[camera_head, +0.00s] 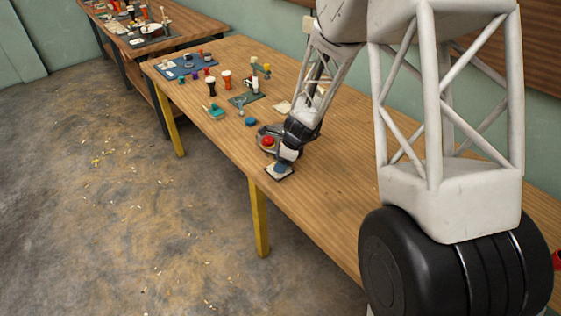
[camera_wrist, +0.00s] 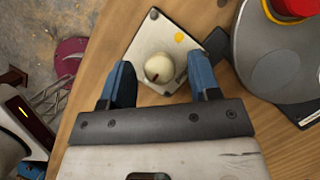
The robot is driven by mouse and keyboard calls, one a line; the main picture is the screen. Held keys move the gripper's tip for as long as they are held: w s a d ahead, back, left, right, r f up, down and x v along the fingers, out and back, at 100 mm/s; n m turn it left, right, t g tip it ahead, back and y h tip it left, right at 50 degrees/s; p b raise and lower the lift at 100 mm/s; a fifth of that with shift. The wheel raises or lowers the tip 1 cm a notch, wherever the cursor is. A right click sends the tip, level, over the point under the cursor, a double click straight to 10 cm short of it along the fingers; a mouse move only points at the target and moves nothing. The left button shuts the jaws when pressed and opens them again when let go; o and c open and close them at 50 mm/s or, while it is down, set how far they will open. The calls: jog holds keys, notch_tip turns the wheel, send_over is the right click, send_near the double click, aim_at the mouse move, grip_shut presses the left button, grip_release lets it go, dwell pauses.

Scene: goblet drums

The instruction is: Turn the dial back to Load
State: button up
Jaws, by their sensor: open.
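The dial (camera_wrist: 159,68) is a cream round knob on a white square plate (camera_wrist: 146,42) in the wrist view. The plate carries a yellow dot on one side and a small dark mark near its top corner. No label wording can be read. A dark spot shows at the knob's lower edge. My gripper (camera_wrist: 161,62) is open, with one blue finger on each side of the knob and visible gaps between. I cannot tell the fingers' height over the plate. In the head view my gripper (camera_head: 284,165) is over the plate at the table's front edge, hiding the knob.
A grey round base (camera_wrist: 258,50) with a red button (camera_wrist: 297,6) stands right beside the plate. The wooden table (camera_head: 325,180) holds small goblet drums (camera_head: 227,80), a blue mat (camera_head: 181,66) and other small parts farther left. Bare tabletop lies to the right.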

dwell(0.3)
jog(key=c, duration=0.9)
jog(key=shift+n, duration=0.4)
jog(key=n+g, duration=0.1)
jog(key=n, duration=0.2)
jog(key=shift+w+g, duration=0.1)
jog(key=shift+g, duration=0.2)
jog(key=n+g+h, duration=0.1)
jog(key=n, duration=0.3)
jog(key=shift+a+n, duration=0.1)
jog(key=shift+n, duration=0.3)
jog(key=n, duration=0.2)
jog(key=n+g+h, duration=0.1)
jog(key=n, duration=0.1)
jog(key=shift+w+a+n+h, duration=0.1)
jog(key=shift+n+h, duration=0.2)
jog(key=shift+n+g+h, duration=0.4)
jog(key=shift+n+h, duration=0.5)
jog(key=shift+n, duration=1.4)
